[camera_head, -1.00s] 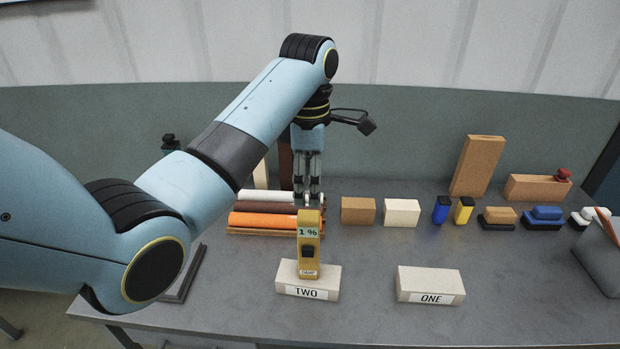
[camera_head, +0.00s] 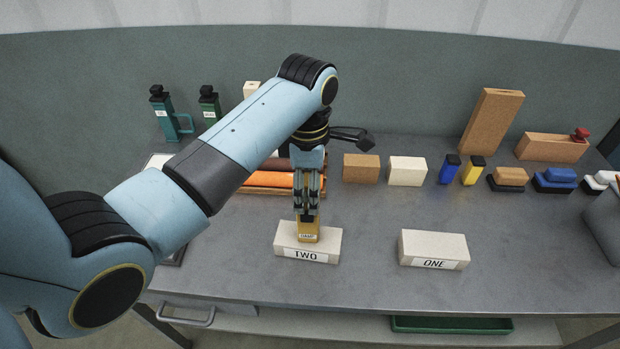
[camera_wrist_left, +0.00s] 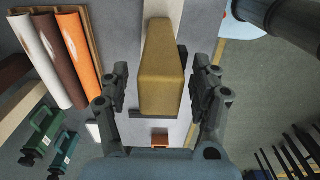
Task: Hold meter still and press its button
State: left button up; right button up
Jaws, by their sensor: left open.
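The yellow meter (camera_head: 308,233) stands upright on the white block labelled TWO (camera_head: 322,246). Its upper part is hidden behind my left gripper (camera_head: 307,213) in the head view. In the left wrist view the meter (camera_wrist_left: 161,70) stands between the two spread fingers of my left gripper (camera_wrist_left: 160,103), with a gap on each side. The left gripper is open around the meter and points down. The meter's button and display are hidden in the head view. My right gripper is not in view.
A white block labelled ONE (camera_head: 433,246) lies to the right. Orange and other rolls (camera_head: 270,181) lie behind the left arm. Brown (camera_head: 361,168) and cream (camera_head: 407,170) blocks stand behind. Green bottles (camera_head: 209,103) stand at the back left. The table front is clear.

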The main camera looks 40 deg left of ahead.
pick_arm(q)
jog(key=c, duration=0.3)
grip_shut()
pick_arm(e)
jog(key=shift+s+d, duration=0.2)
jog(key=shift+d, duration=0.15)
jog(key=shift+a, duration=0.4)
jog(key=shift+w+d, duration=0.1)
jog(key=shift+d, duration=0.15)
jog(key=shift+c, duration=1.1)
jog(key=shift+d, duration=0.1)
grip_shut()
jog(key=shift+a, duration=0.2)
